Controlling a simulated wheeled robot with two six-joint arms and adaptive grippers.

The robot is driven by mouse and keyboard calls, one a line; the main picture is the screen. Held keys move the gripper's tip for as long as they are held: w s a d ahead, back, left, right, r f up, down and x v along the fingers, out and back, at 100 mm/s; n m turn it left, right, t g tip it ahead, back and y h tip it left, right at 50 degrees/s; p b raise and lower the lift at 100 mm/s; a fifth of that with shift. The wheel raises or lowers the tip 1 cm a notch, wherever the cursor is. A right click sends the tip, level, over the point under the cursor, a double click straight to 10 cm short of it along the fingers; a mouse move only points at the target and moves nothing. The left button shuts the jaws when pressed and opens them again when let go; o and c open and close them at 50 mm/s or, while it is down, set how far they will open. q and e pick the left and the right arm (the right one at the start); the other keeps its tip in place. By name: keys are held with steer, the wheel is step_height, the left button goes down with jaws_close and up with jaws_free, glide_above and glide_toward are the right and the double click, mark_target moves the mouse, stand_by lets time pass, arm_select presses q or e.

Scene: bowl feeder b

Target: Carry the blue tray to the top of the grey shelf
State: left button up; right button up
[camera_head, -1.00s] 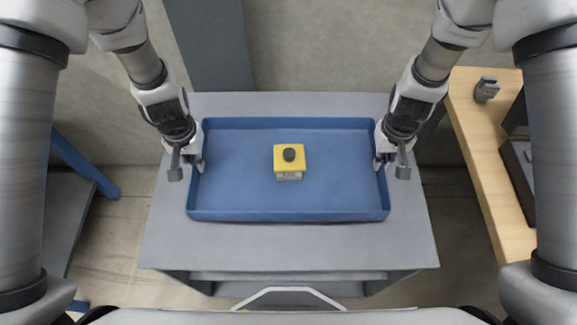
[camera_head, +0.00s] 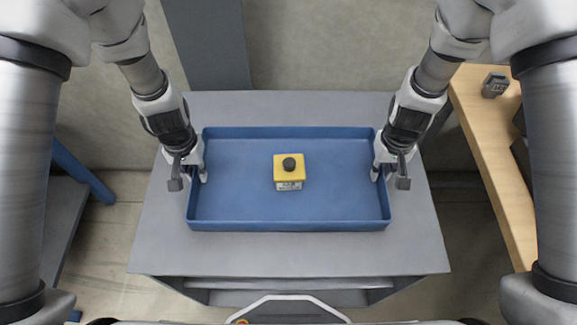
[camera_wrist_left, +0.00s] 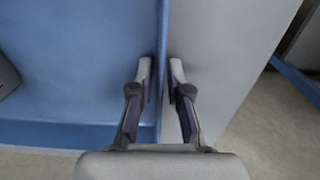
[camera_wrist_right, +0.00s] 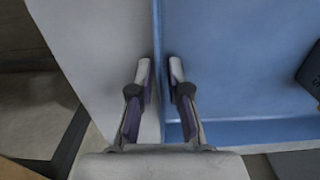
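The blue tray (camera_head: 290,225) is over the top of the grey shelf (camera_head: 290,255) in the head view. Whether it touches the top or is slightly above it is hard to tell. My left gripper (camera_head: 192,170) is shut on the tray's left wall, one finger on each side of it, as the left wrist view (camera_wrist_left: 161,72) shows. My right gripper (camera_head: 385,170) is shut on the right wall in the same way, seen in the right wrist view (camera_wrist_right: 160,72). A yellow box with a black knob (camera_head: 289,172) sits upright in the tray's middle.
A wooden bench (camera_head: 487,150) with a small grey device (camera_head: 494,85) stands at the right. A grey surface with a blue post (camera_head: 85,170) is at the left. A bare strip of shelf top shows all around the tray.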

arm_select(q)
steer(key=shift+r, duration=0.2)
arm_select(e)
steer(key=shift+r, duration=0.15)
steer(key=shift+r, duration=0.1)
arm_select(q)
step_height(320, 180, up, 12)
arm_select(e)
step_height(320, 180, up, 12)
stand_by(0.3)
arm_select(q)
steer(key=shift+s+f, duration=0.1)
steer(key=shift+f, duration=0.05)
arm_select(e)
steer(key=shift+s+f, duration=0.15)
steer(key=shift+f, duration=0.05)
